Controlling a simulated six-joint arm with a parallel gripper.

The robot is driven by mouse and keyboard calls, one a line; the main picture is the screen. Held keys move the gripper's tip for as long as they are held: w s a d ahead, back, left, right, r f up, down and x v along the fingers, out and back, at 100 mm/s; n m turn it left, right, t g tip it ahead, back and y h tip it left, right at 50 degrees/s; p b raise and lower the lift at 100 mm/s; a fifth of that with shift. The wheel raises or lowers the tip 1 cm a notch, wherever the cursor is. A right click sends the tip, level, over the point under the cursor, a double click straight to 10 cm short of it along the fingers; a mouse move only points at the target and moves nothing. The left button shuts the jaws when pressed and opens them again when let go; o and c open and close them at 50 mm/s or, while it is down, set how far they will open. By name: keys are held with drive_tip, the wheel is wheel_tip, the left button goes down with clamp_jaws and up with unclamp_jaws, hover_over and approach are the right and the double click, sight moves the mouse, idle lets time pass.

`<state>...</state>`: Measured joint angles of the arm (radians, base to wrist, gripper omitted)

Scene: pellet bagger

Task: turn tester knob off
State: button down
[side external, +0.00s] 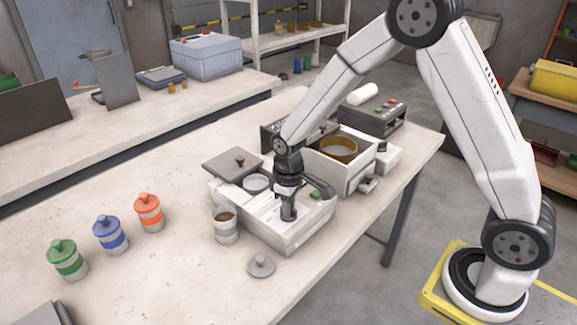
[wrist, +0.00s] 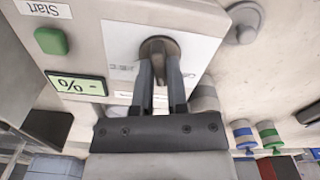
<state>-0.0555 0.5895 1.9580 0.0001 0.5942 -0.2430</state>
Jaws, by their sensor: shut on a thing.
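The tester (side external: 270,235) is a light grey box near the middle of the table in the side external view. Its front panel (wrist: 115,40) shows in the wrist view with a white plate around the dark knob (wrist: 158,46). My gripper (side external: 288,215) reaches down to the tester's top. In the wrist view my gripper (wrist: 160,75) has its two fingers shut on the knob, one on each side. The knob's pointer setting and the plate's marks are too small to read surely.
A cup of dark pellets (side external: 226,226) and a loose grey lid (side external: 261,266) stand close to the tester's left front. Green, blue and orange lidded jars (side external: 110,235) stand further left. A box with a brown-rimmed bowl (side external: 340,150) stands behind.

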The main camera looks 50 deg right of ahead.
drive_tip(key=n, duration=0.4)
drive_tip(key=shift+n, duration=2.3)
drive_tip(key=c, duration=0.6)
unclamp_jaws()
drive_tip(key=shift+c, duration=0.2)
drive_tip(key=shift+r, duration=0.1)
drive_tip(key=shift+r, duration=3.85)
drive_tip(key=shift+s, duration=0.1)
